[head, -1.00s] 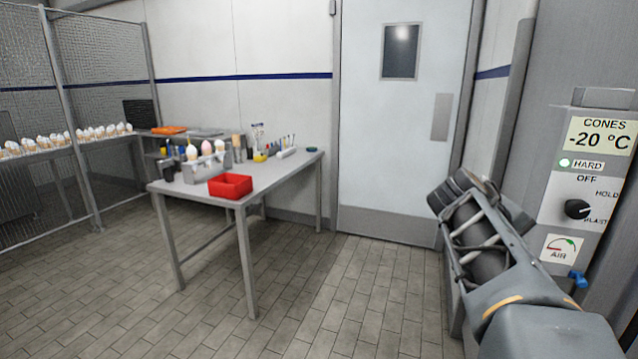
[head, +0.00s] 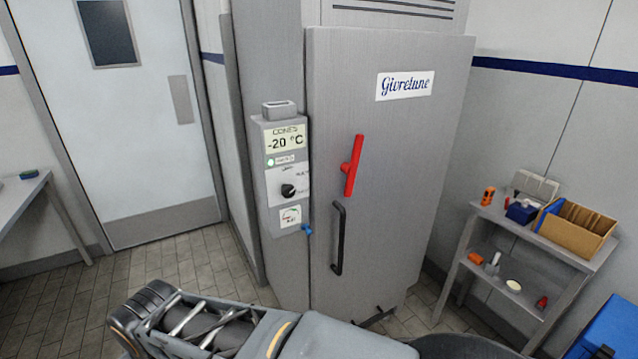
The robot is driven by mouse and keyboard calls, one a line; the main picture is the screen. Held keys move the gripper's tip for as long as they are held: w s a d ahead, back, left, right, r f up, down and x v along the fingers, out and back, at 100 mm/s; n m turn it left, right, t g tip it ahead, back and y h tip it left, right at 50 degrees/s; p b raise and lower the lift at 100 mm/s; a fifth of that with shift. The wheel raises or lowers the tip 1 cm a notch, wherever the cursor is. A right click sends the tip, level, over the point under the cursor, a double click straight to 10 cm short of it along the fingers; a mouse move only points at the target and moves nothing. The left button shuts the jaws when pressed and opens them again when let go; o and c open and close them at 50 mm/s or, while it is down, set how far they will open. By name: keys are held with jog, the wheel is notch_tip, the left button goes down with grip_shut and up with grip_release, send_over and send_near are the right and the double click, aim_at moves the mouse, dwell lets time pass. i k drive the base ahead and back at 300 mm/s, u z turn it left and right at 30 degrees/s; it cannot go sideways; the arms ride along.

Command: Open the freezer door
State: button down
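The freezer door (head: 400,170) is a tall grey panel with a "Givretune" label, and it is closed. A red lever (head: 353,166) sits upright, slightly tilted, near its left edge. A black vertical bar handle (head: 340,238) is below the lever. The control box (head: 284,175) to the left reads CONES -20 °C, with a black knob and a blue valve.
A shelf unit (head: 541,237) with a cardboard box and small items stands right of the freezer. A blue box (head: 611,338) is at the lower right. A white room door (head: 120,110) is at the left. Tiled floor (head: 190,262) is free before the freezer.

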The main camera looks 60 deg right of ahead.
aim_at(403, 90)
jog(key=z, duration=2.4)
